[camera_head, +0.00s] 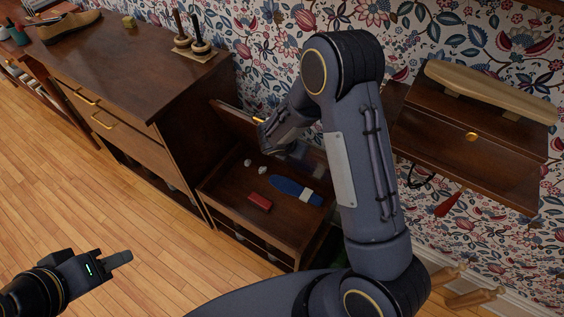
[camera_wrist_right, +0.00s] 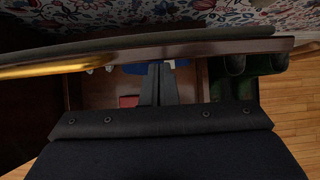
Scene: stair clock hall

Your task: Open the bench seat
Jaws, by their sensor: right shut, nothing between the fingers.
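The bench (camera_head: 225,208) stands against the wall with its seat lid (camera_head: 232,116) raised and tilted back. The compartment is exposed and holds a red block (camera_head: 259,201), a blue flat item (camera_head: 293,189) and small white pieces (camera_head: 248,163). My right gripper (camera_head: 300,151) is over the compartment near the lid, partly hidden by my arm. In the right wrist view, its fingers (camera_wrist_right: 157,76) are together and empty, close to the lid's edge (camera_wrist_right: 200,48). A brass handle (camera_wrist_right: 60,70) is at left; contact is unclear. My left gripper (camera_head: 119,259) is over the floor, seen side-on.
A wall shelf (camera_head: 470,150) is at right. Green boots (camera_wrist_right: 258,65) are beside the bench. The wood floor at front left is clear.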

